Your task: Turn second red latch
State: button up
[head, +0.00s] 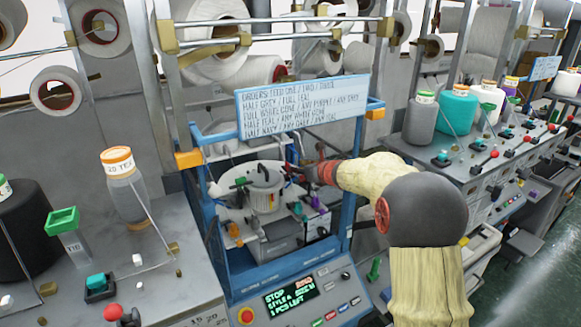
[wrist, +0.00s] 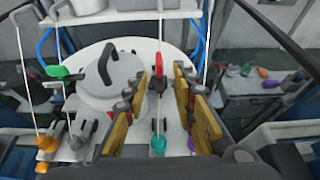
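In the wrist view a slim red latch (wrist: 158,62) with a dark lower part stands upright between my fingers, near the back of the white round plate (wrist: 92,52). In the head view my gripper (head: 313,168) reaches into the blue-framed knitting machine (head: 208,222) from the right. The latches are too small there to tell apart.
The plate carries a grey lidded drum (wrist: 112,80) with a black handle, a green latch (wrist: 57,71), and teal (wrist: 158,146), orange (wrist: 47,143) and purple (wrist: 192,145) pieces. White yarn lines run down close to the fingers. Blue posts and a sign (head: 300,105) bound the opening.

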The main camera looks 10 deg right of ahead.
aim_at(288, 170)
jog(key=shift+p+x, duration=1.05)
jog(key=shift+x, duration=2.6)
jog(key=shift+c, duration=1.4)
jog(key=c, duration=0.4)
grip_shut()
